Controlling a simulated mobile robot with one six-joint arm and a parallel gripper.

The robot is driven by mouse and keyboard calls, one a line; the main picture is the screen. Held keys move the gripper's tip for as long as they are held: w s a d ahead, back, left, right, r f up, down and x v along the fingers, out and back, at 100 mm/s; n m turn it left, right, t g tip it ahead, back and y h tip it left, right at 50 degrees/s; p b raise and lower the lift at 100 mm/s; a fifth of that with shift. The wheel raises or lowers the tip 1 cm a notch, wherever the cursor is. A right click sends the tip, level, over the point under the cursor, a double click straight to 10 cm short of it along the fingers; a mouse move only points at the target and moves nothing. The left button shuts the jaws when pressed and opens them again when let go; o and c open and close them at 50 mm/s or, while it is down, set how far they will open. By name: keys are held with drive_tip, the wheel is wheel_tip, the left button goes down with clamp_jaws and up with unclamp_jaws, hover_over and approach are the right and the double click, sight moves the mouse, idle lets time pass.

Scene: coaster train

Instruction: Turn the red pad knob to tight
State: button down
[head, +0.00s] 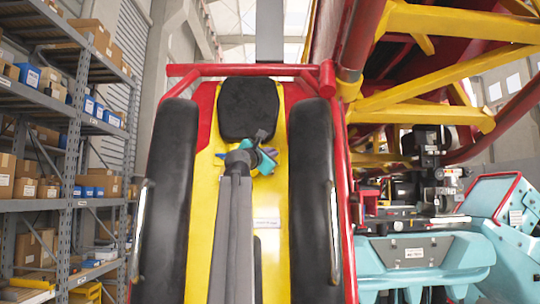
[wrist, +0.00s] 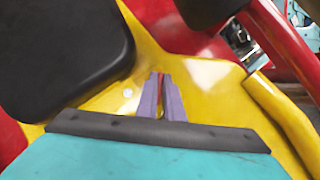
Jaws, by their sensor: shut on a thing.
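My gripper (head: 268,154) is in front of the seat, just below the black head pad (head: 248,108) on the yellow panel (head: 203,215). In the wrist view the two purple fingers of my gripper (wrist: 161,76) are close together over the yellow surface. A thin strip of the red pad knob (wrist: 161,82) shows between them, and the fingers are shut on it. Most of the knob is hidden by the fingers. In the head view the knob is hidden behind my gripper and arm. I cannot read any tight mark.
Black padded side bolsters (head: 170,190) stand left and right of the seat, inside a red tube frame (head: 245,70). Shelves with boxes (head: 65,130) are at the left. Yellow and red track beams (head: 450,65) and teal seats (head: 425,265) are at the right.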

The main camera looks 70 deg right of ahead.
drive_tip(key=m+g+y+p, duration=0.1)
drive_tip(key=m+p, duration=0.2)
drive_tip(key=m+g+y+p, duration=0.1)
drive_tip(key=m+y+p, duration=0.1)
drive_tip(key=m+p, duration=0.1)
drive_tip(key=m+g+y+p, duration=0.1)
drive_tip(key=m+y+p, duration=0.1)
drive_tip(key=m+p, duration=0.2)
drive_tip(key=shift+s+f+p, duration=0.15)
drive_tip(key=shift+f+p, duration=0.15)
drive_tip(key=shift+p, duration=0.4)
drive_tip(key=shift+f+y, duration=0.15)
drive_tip(key=shift+y, duration=0.15)
drive_tip(key=c, duration=1.9)
unclamp_jaws()
drive_tip(key=v, duration=1.3)
drive_tip(key=shift+a, duration=0.35)
